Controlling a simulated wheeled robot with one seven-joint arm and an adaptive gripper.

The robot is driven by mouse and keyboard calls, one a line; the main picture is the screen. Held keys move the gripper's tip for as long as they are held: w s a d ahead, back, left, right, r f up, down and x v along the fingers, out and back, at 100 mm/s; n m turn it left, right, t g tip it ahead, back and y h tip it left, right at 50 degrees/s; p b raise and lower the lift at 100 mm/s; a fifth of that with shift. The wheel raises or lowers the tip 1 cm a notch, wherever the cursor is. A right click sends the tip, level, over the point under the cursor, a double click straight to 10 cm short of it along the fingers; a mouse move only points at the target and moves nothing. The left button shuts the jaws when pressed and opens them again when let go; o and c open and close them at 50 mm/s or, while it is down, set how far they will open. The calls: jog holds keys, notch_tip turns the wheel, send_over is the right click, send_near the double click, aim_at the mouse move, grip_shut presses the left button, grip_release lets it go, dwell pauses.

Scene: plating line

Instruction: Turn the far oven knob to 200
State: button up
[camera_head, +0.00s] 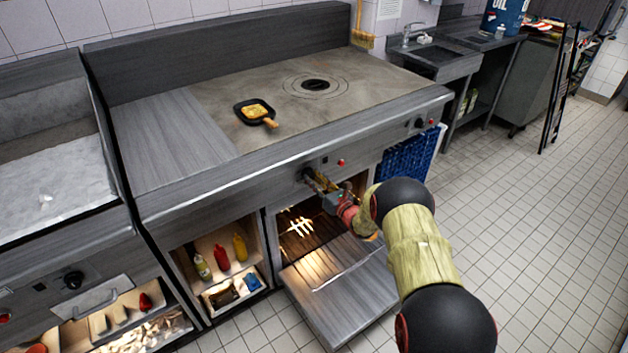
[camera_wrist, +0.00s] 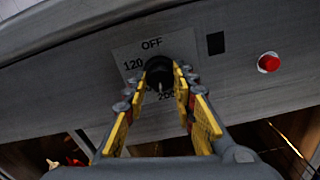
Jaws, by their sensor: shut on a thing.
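A black oven knob (camera_wrist: 158,65) sits on a dial plate (camera_wrist: 128,56) marked OFF at the top, 120 at the left and 200 at the bottom. My gripper (camera_wrist: 160,78) is shut on this knob, with yellow-padded fingers on both sides of it. A small pale mark shows low on the knob, near the 200 side, but the fingers partly hide the dial and I cannot read the exact setting. In the head view my gripper (camera_head: 314,180) reaches the knob (camera_head: 306,173) on the stove's front panel. Another dark knob (camera_head: 420,123) is farther right on that panel.
A red button (camera_wrist: 268,62) is right of the dial. The oven door (camera_head: 340,290) hangs open below my arm. A pan (camera_head: 246,106) with food lies on the cooktop (camera_head: 340,105). Bottles (camera_head: 221,257) stand on a shelf; a blue crate (camera_head: 408,160) is under the counter.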

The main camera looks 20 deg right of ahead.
jog(key=shift+s+f+n, duration=0.1)
jog(key=shift+f+n, duration=0.1)
jog(key=shift+n, duration=1)
jog(key=o, duration=0.9)
jog(key=shift+c, duration=0.2)
jog(key=o, duration=0.3)
jog(key=shift+r, duration=0.1)
jog(key=shift+o, duration=0.2)
jog(key=v, duration=1.1)
jog(key=shift+s, duration=0.4)
jog(key=shift+d, duration=0.15)
